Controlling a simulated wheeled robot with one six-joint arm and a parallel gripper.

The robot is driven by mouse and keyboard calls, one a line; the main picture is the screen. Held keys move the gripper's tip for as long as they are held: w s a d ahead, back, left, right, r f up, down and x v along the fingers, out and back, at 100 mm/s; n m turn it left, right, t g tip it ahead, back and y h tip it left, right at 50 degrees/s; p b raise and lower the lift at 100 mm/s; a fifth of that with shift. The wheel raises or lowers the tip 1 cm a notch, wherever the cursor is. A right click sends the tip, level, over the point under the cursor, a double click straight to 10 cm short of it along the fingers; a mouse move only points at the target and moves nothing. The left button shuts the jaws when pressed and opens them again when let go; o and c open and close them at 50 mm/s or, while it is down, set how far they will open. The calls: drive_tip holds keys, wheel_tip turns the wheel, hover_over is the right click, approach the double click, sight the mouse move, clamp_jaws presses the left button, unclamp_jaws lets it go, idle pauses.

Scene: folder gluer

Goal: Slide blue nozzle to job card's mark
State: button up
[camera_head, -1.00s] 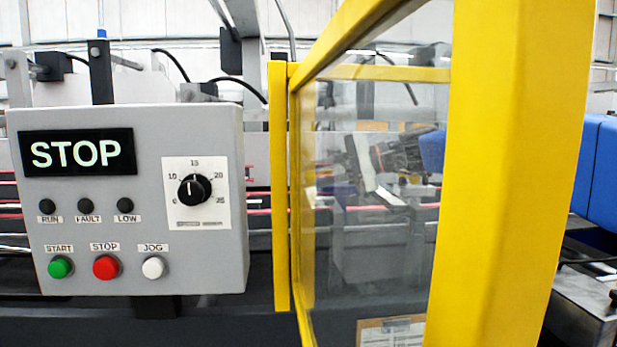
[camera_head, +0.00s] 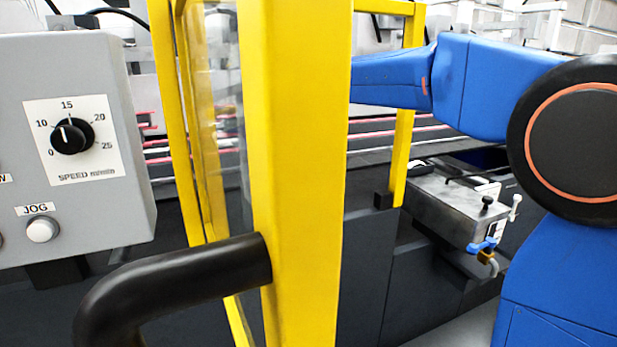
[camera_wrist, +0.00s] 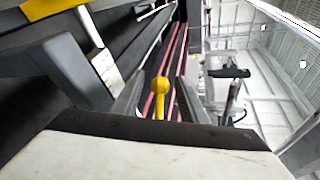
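I cannot make out the blue nozzle or the job card in the current views. In the wrist view my gripper (camera_wrist: 160,98) shows two grey fingers spread apart. A yellow ball-ended knob (camera_wrist: 160,84) appears in the gap between them; I cannot tell how far beyond the fingers it is. My gripper is hidden in the head view, where my blue arm reaches left behind the yellow guard frame. A metal box (camera_head: 452,208) with a small blue lever (camera_head: 483,245) on its front stands right of the guard.
The yellow guard post (camera_head: 298,180) with a black handle (camera_head: 180,285) stands close in front. A grey control panel (camera_head: 75,150) with a speed dial (camera_head: 72,136) is at left. Red-edged machine rails (camera_head: 390,133) run behind. In the wrist view, dark beams crowd the left.

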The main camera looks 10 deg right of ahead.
drive_tip(key=s+d+r+m+t+h, duration=0.1)
drive_tip(key=s+d+r+m+t, duration=0.25)
drive_tip(key=d, duration=0.25)
drive_tip(key=s+d+r+m+t+h, duration=0.2)
drive_tip(key=s+d+m+t, duration=0.2)
drive_tip(key=d+t, duration=0.15)
drive_tip(key=s+d+f+n+h, duration=0.2)
drive_tip(key=s+d+f, duration=0.2)
drive_tip(key=f, duration=0.5)
drive_tip(key=s+d+f+n+g+h, duration=0.1)
drive_tip(key=s+d+f+n+h, duration=0.2)
drive_tip(key=d+f, duration=0.6)
drive_tip(key=shift+s+f+g, duration=0.3)
drive_tip(key=shift+s+f, duration=0.15)
drive_tip(key=shift+f, duration=0.25)
idle(0.5)
drive_tip(key=shift+n, duration=0.25)
